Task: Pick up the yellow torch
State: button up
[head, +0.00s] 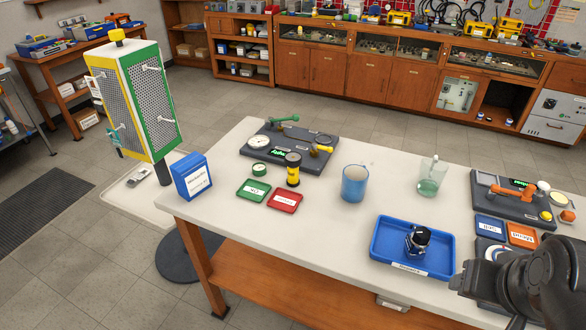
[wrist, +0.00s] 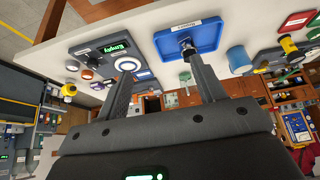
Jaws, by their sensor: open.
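The yellow torch (head: 293,170), a yellow and black cylinder, stands upright on the white table, behind the red tray and right of the green tray. What looks like the same torch shows at the right of the wrist view (wrist: 288,45). My gripper (wrist: 158,68) is open, with nothing between its two fingers. In the head view my dark gripper (head: 466,281) is at the lower right, by the table's front edge, well away from the torch. The wrist view is turned over, with the table at the top.
A blue tray (head: 383,258) holding a dark-and-silver part lies between my gripper and the torch. A blue mug (head: 355,183) and a clear greenish cup (head: 432,177) stand behind it. A grey test panel (head: 325,157) is behind the torch. The table front left of the blue tray is clear.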

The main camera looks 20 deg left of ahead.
jog(key=shift+o, duration=1)
jog(key=w+a+r+n, duration=0.1)
jog(key=w+a+r, duration=0.15)
jog(key=w, duration=0.25)
jog(key=w+a+r+n, duration=0.1)
jog(key=w+a+r, duration=0.15)
jog(key=w, duration=0.35)
jog(key=n+g+y, duration=0.3)
jog(key=n, duration=0.4)
send_over(293, 156)
jog(key=s+d, duration=0.2)
notch_tip(293, 156, down, 13)
jog(key=shift+t, duration=0.3)
jog(key=x, duration=0.9)
jog(key=shift+a+f, duration=0.1)
jog(key=shift+f, duration=0.2)
